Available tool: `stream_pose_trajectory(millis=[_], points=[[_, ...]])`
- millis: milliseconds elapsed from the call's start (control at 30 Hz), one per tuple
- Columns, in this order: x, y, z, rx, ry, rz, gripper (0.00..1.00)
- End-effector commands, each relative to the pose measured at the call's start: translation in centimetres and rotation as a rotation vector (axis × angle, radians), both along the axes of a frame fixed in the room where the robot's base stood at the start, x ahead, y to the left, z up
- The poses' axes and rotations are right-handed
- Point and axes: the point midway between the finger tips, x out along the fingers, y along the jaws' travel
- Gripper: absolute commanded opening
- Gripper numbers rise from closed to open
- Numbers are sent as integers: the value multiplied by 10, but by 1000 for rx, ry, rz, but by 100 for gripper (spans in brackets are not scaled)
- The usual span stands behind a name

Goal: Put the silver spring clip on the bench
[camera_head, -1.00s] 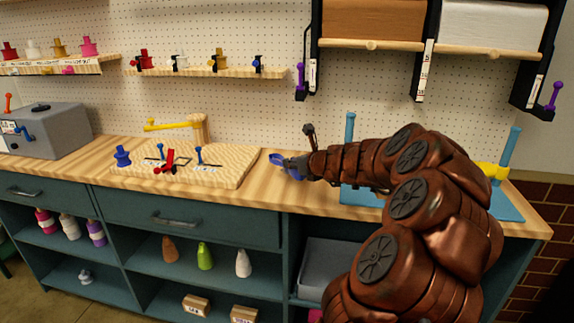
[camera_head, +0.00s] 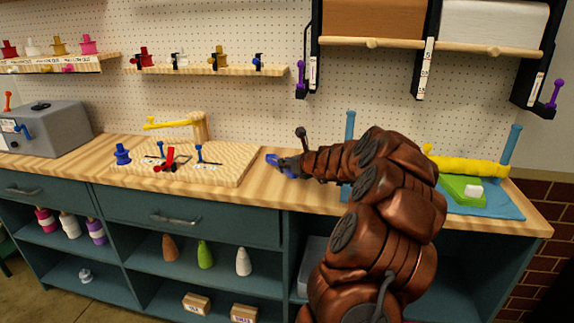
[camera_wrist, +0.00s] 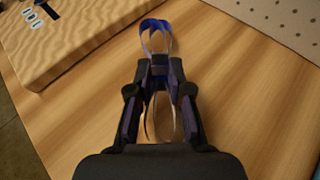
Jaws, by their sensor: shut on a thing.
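My gripper (camera_wrist: 159,68) is shut on a looped thing (camera_wrist: 156,24), blue with pale silvery edges. Its upper loop sticks out past the fingertips, and pale curved bands show between the fingers. It also shows in the head view as a small blue shape (camera_head: 272,159) at the gripper's tip, over the wooden bench (camera_head: 262,196). I cannot tell whether it touches the bench. I cannot tell for sure that it is the silver spring clip. A small whitish piece (camera_head: 181,62) sits on the short wall shelf among red, yellow and blue ones.
A wooden board (camera_head: 232,166) with a blue spool and red and blue levers lies left of my gripper. Blue posts, a yellow roll (camera_head: 466,167) and a green block (camera_head: 460,187) stand at the right. Bare bench lies around the gripper.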

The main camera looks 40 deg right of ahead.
Motion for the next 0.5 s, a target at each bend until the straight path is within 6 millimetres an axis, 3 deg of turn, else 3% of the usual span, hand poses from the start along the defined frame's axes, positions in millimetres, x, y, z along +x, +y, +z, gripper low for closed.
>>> stream_pose_trajectory(millis=[400,433,500], points=[[0,0,-4,1,0,0,0],[0,0,-4,1,0,0,22],[0,0,-3,1,0,0,29]])
